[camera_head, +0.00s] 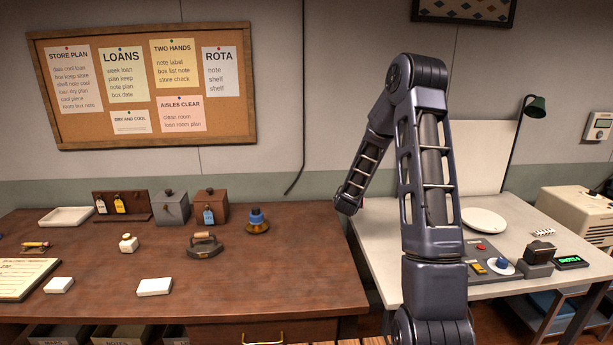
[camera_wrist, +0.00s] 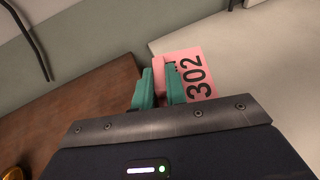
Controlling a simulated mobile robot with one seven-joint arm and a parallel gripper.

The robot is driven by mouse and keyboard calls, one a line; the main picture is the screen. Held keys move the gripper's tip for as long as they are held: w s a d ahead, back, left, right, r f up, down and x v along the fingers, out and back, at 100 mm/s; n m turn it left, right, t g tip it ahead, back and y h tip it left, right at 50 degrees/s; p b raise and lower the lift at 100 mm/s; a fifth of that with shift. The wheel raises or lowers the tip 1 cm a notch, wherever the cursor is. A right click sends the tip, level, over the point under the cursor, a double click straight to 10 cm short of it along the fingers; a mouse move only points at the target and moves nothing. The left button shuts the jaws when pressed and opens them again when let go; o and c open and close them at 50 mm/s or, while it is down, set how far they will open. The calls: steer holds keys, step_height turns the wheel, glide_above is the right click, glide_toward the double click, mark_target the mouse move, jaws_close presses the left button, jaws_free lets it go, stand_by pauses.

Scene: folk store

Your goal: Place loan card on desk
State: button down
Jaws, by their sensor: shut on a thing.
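The pink loan card (camera_wrist: 204,72) marked "302" is in the wrist view. My gripper (camera_wrist: 160,88) is shut on it, with the card between and beyond its two teal fingers. Its printed side shows to the right of the fingers; part of the card is hidden by them. The brown wooden desk (camera_head: 290,282) fills the left and middle of the head view. In the wrist view the desk (camera_wrist: 80,122) lies below and left of the fingers.
On the desk are a flat iron (camera_head: 204,245), a bell-like blue and brass object (camera_head: 256,221), boxes (camera_head: 172,208), a white tray (camera_head: 66,217) and a small white block (camera_head: 154,287). The desk's front right is clear. A white table (camera_head: 375,250) stands at right with a plate (camera_head: 484,220).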

step_height(320, 180, up, 10)
steer(key=r, duration=0.1)
steer(key=a+f+n+y, duration=0.2)
steer(key=a+n+y, duration=0.1)
steer(key=a, duration=0.9)
steer(key=a+f+n+y, duration=0.2)
steer(key=a+n+y, duration=0.1)
steer(key=a, duration=1)
steer(key=w+a+f+n+g+y, duration=0.1)
steer(key=a+f+n+y, duration=0.1)
steer(key=a, duration=1.1)
steer(key=shift+a+f+n+y, duration=0.1)
steer(key=shift+f+n+y, duration=0.15)
steer(key=shift+n+y, duration=0.7)
steer(key=s+a+n+g+y, duration=0.3)
steer(key=s+a+y, duration=0.1)
steer(key=a, duration=0.9)
step_height(320, 180, up, 6)
steer(key=f+n+g+y, duration=0.1)
steer(key=n+g+y, duration=0.2)
steer(key=n+g, duration=1.05)
glide_above(109, 289)
steer(key=shift+m+g+h, duration=0.25)
steer(key=shift+m, duration=0.05)
step_height(109, 289, down, 18)
steer(key=shift+f, duration=0.25)
steer(key=shift+f, duration=0.5)
steer(key=c, duration=1.3)
jaws_free()
steer(key=shift+c, duration=0.2)
